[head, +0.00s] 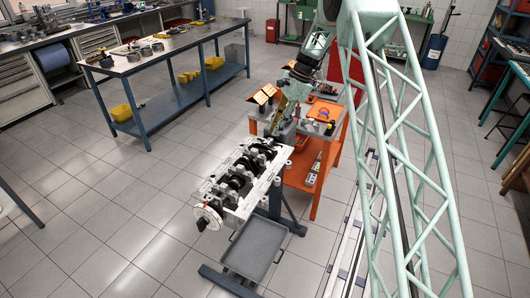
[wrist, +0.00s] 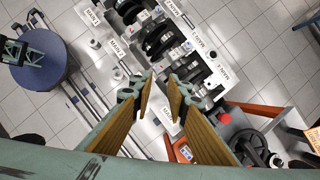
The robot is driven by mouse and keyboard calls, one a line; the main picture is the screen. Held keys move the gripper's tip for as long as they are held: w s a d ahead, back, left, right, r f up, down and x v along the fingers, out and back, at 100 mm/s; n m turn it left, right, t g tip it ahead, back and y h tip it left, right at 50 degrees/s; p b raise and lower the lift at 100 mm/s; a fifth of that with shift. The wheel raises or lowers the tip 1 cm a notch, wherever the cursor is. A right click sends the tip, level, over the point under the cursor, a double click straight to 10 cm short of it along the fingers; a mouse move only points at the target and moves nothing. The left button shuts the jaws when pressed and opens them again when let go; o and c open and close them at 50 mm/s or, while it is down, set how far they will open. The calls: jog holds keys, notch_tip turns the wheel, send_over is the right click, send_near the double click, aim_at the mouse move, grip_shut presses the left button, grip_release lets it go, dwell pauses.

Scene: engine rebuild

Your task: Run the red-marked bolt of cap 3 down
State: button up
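The engine block (head: 240,180) is white with dark crankshaft parts inside and sits on a stand at the middle of the head view. In the wrist view the block (wrist: 205,55) fills the upper middle, with bearing caps across the crankshaft (wrist: 160,40) and white labels reading MAIN along its edges; the label numbers are hard to read. The red-marked bolt of cap 3 cannot be picked out for certain. My gripper (wrist: 160,92) is open, its fingertips apart with nothing seen between them, over the block's near edge. In the head view my gripper (head: 277,124) is at the block's far end, small and partly hidden.
An orange cart (head: 300,178) with tools and parts stands right beside the block. A grey tray (head: 254,247) is low under the block's near side. A long workbench (head: 165,57) stands at the left. The tiled floor at the left is clear.

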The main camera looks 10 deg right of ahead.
aim_at(263, 155)
jog(key=shift+x, duration=6.55)
jog(key=shift+d, duration=0.1)
grip_shut()
